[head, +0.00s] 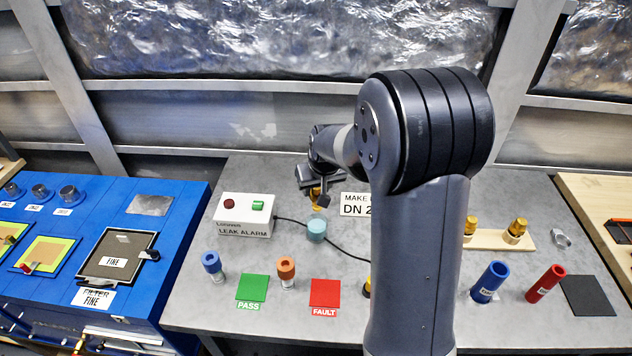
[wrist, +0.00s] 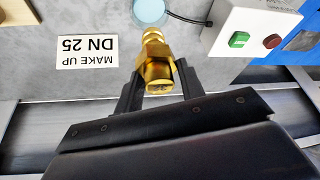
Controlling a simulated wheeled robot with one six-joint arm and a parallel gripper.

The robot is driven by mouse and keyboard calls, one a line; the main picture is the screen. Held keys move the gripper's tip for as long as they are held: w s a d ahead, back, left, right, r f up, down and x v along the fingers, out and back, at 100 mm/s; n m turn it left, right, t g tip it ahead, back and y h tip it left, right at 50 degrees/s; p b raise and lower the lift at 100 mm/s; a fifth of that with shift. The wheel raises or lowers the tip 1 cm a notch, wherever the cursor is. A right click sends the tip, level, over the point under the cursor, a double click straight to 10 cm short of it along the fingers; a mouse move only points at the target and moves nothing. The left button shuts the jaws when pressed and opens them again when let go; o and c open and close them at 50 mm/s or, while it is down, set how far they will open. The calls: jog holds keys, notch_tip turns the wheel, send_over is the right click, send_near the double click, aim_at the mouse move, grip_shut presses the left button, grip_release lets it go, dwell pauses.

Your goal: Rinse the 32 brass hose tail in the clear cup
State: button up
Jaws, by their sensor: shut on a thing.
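My gripper (wrist: 157,80) is shut on a brass hose tail (wrist: 155,62), which points away from the jaws in the wrist view. No size mark is readable on it. In the head view my gripper (head: 318,186) holds the brass piece (head: 317,196) above the back of the grey bench. A pale blue round cup-like vessel (head: 317,231), probably the clear cup, stands on the bench in front of it. The vessel also shows at the top of the wrist view (wrist: 149,12), just beyond the hose tail's tip. The hose tail looks apart from it.
A white leak alarm box (head: 244,215) stands left of the vessel, its black cable (head: 345,250) running close by. A sign reading DN 25 (wrist: 87,51) is near. Green (head: 252,288) and red (head: 325,293) pads lie in front. More brass fittings (head: 516,229) stand at right.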

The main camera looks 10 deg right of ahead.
aim_at(318, 210)
jog(key=shift+w+f, duration=0.1)
jog(key=shift+f+b, duration=3.65)
jog(key=shift+f, duration=1.2)
jog(key=shift+r, duration=0.1)
jog(key=shift+r+p, duration=2.5)
jog(key=shift+r, duration=1.25)
